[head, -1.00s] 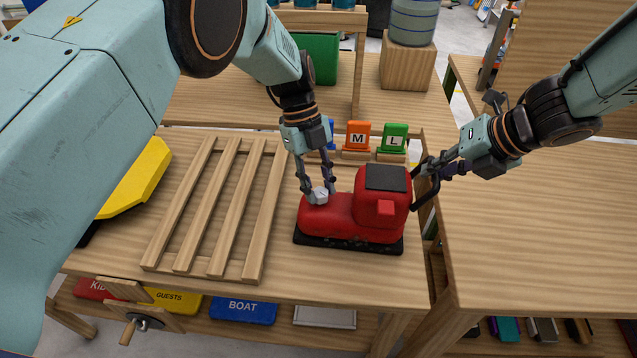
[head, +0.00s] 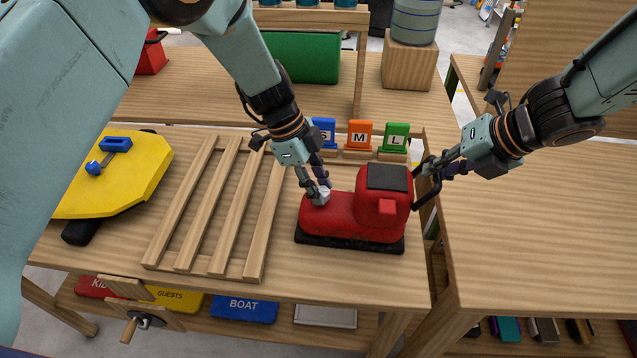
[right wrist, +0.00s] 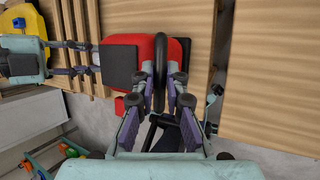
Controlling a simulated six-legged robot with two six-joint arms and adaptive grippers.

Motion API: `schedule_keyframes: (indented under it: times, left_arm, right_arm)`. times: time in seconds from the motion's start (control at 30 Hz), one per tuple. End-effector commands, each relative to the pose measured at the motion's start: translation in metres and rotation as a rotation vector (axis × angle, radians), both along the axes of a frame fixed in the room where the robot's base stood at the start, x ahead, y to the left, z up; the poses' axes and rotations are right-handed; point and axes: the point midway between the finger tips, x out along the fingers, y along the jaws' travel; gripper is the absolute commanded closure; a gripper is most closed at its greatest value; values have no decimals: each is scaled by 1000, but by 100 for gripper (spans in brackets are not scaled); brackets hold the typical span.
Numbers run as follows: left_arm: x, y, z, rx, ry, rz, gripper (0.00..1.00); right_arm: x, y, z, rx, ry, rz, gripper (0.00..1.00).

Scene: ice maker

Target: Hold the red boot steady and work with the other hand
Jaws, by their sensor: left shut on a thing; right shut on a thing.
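The red boot (head: 345,212) stands upright on its black sole on the wooden table, toe to the left. A dark square pad (head: 388,177) covers its top. My right gripper (head: 428,170) is shut on the black loop (head: 424,197) at the boot's heel; the loop also shows between the fingers in the right wrist view (right wrist: 160,72). My left gripper (head: 320,190) is shut on a small grey-white knob (head: 323,196) on the boot's toe. The fingers partly hide the knob. My left gripper also shows at the left of the right wrist view (right wrist: 88,58).
Size signs including orange M (head: 360,134) and green L (head: 396,136) stand behind. The table's right edge is close to the heel. The right-hand table (head: 540,230) is bare.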

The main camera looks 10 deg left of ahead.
Motion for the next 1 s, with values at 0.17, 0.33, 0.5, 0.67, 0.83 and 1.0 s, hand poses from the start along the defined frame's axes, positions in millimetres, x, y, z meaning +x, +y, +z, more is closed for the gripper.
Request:
schedule_keyframes:
  times: [0.17,0.33,0.5,0.67,0.83,1.0]
  left_arm:
    - [-2,0,1,-3,0,169,100]
    - [-3,-1,1,-3,1,322,100]
    - [-4,-1,1,-6,0,457,100]
    - [-5,-1,1,-6,1,555,100]
    - [-5,-2,1,-8,1,626,100]
    - [-5,-2,1,-9,1,668,100]
  right_arm:
    - [-2,0,-2,0,6,4,100]
    - [-2,1,-2,0,6,4,100]
    - [-2,1,-2,0,6,3,100]
    - [-2,1,-2,0,6,3,100]
    - [-2,1,-2,0,6,3,100]
    - [-2,1,-2,0,6,3,100]
